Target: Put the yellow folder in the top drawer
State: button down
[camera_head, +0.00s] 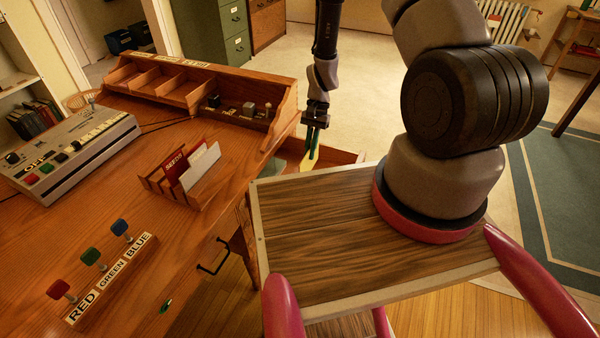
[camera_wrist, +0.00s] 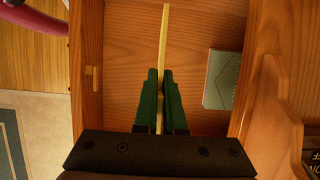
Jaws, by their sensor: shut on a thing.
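My gripper (camera_head: 313,132) is at the far right end of the desk, pointing down. Its green fingers (camera_wrist: 160,90) are shut on the yellow folder (camera_head: 309,162). The folder shows edge-on as a thin pale strip in the wrist view (camera_wrist: 164,38), standing upright between the fingers. An open wooden drawer (camera_head: 347,157) sticks out from the desk's right side, and its bare floor (camera_wrist: 125,50) lies under the folder in the wrist view. I cannot tell whether the folder's lower edge touches the drawer floor.
A grey-green box or book (camera_wrist: 221,78) lies in the drawer, right of the folder. The desk (camera_head: 150,215) bears a letter rack (camera_head: 180,182), a switch console (camera_head: 70,150) and a colour-labelled stand (camera_head: 110,280). A green cabinet (camera_head: 222,28) stands behind.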

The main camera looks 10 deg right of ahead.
aim_at(309, 166)
jog(key=shift+f, duration=3.5)
jog(key=shift+f, duration=0.15)
jog(key=c, duration=1)
grip_release()
jog(key=v, duration=1.2)
jog(key=shift+a+r, duration=0.1)
jog(key=shift+r, duration=0.2)
